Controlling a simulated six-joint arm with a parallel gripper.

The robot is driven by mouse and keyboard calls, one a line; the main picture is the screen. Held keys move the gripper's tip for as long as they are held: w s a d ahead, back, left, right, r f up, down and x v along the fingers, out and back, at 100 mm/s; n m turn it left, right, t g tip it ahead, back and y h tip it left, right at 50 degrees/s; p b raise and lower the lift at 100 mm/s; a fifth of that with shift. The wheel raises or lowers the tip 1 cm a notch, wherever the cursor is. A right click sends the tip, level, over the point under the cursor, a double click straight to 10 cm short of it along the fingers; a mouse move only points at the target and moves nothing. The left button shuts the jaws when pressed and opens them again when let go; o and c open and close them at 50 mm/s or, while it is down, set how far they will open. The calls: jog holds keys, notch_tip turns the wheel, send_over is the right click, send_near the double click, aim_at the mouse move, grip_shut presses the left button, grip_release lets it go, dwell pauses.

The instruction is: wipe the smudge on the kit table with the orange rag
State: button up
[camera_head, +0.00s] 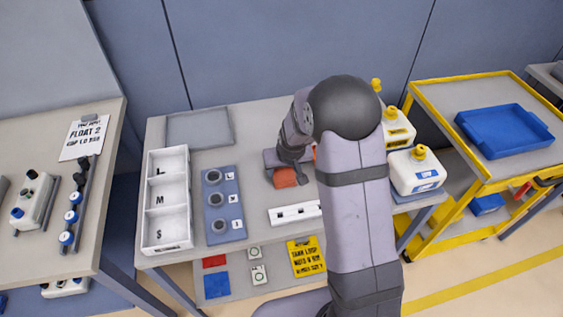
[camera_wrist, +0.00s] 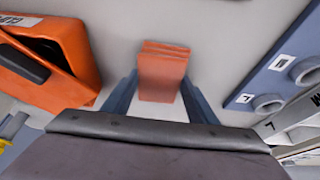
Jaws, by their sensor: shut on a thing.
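The orange rag (camera_head: 285,178) is a small folded block at the kit table's (camera_head: 262,135) middle. In the wrist view the rag (camera_wrist: 163,72) sits between the two blue-grey fingers. My gripper (camera_head: 288,172) is shut on it and points down at the table; the fingertips also show in the wrist view (camera_wrist: 163,90). The rag looks at or just above the surface; I cannot tell whether it touches. I see no smudge in either view; my arm and gripper cover part of the table.
An orange case with a black handle (camera_wrist: 60,62) lies close beside my gripper. A blue block with round sockets (camera_head: 224,205), a white L/M/S tray (camera_head: 151,200) and a white slotted strip (camera_head: 294,214) are near. White yellow-capped jugs (camera_head: 416,172) stand right. A grey tray (camera_head: 200,128) lies at the back.

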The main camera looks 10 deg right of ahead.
aim_at(285, 183)
jog(key=shift+s, duration=2)
jog(key=shift+s+a+f+b, duration=0.3)
jog(key=shift+s+a+b, duration=0.1)
jog(key=shift+b, duration=0.25)
jog(key=shift+a+b, duration=0.75)
jog(key=shift+b, duration=0.05)
jog(key=shift+w+a+r, duration=0.15)
jog(key=shift+a+r, duration=0.05)
jog(key=shift+w+r, duration=0.15)
jog(key=shift+w, duration=0.15)
jog(key=shift+w+p, duration=0.95)
jog(key=shift+w, duration=4.6)
jog(key=shift+s+d+b, duration=0.1)
jog(key=shift+s+b, duration=0.5)
jog(key=shift+s, duration=5.2)
jog(key=shift+s+r, duration=0.1)
jog(key=shift+s, duration=0.2)
notch_tip(285, 183, up, 8)
jog(key=p, duration=0.6)
